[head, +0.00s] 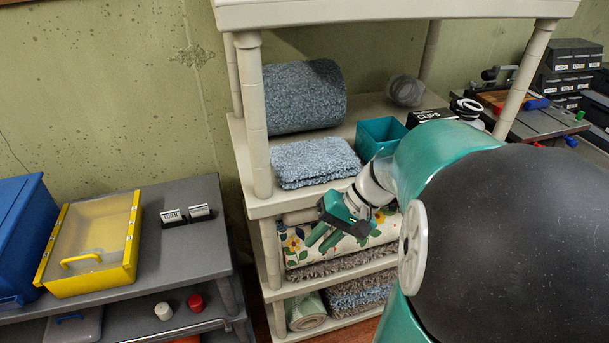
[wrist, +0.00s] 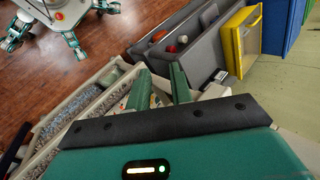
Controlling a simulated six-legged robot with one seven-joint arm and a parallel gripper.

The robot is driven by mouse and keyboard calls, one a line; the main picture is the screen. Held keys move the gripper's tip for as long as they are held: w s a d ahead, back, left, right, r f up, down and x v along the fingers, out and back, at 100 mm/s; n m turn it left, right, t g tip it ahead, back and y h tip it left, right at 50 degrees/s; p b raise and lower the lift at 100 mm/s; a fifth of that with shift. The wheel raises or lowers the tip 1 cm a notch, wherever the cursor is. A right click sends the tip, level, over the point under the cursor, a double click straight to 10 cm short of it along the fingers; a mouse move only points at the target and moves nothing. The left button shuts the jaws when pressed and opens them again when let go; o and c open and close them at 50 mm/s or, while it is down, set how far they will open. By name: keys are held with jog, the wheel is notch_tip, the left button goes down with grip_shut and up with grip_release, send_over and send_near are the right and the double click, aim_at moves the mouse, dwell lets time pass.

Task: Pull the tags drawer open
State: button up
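Small black drawer units with white labels (head: 570,57) stand at the far right of the head view. Their labels are too small to read, so I cannot tell which drawer is the tags drawer. The drawers that show look shut. My gripper (head: 317,246) is far to the left of them, in front of the shelf rack and beside a flower-patterned roll. In the wrist view its two green fingers (wrist: 161,70) stand apart with nothing between them. The drawer units are not seen in the wrist view.
The beige shelf rack (head: 259,145) holds a blue-grey roll (head: 304,97), folded mats (head: 314,160) and a teal bin (head: 379,134). At left, a grey bench (head: 190,245) carries a yellow case (head: 95,235) and a blue bin (head: 22,225). Wooden floor (wrist: 95,50) shows in the wrist view.

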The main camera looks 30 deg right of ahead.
jog(key=s+d+f+m+t+y, duration=0.1)
jog(key=d+f+m+t, duration=0.4)
jog(key=d, duration=0.6)
jog(key=s+d+f+m+t+y, duration=0.1)
jog(key=s+d+m+t, duration=0.1)
jog(key=d+t, duration=0.65)
jog(key=w+a+f+g, duration=0.2)
jog(key=w+a, duration=0.3)
jog(key=w, duration=0.6)
jog(key=shift+w+a+f, duration=0.15)
jog(key=shift+w+a, duration=0.1)
jog(key=shift+a, duration=0.05)
grip_shut()
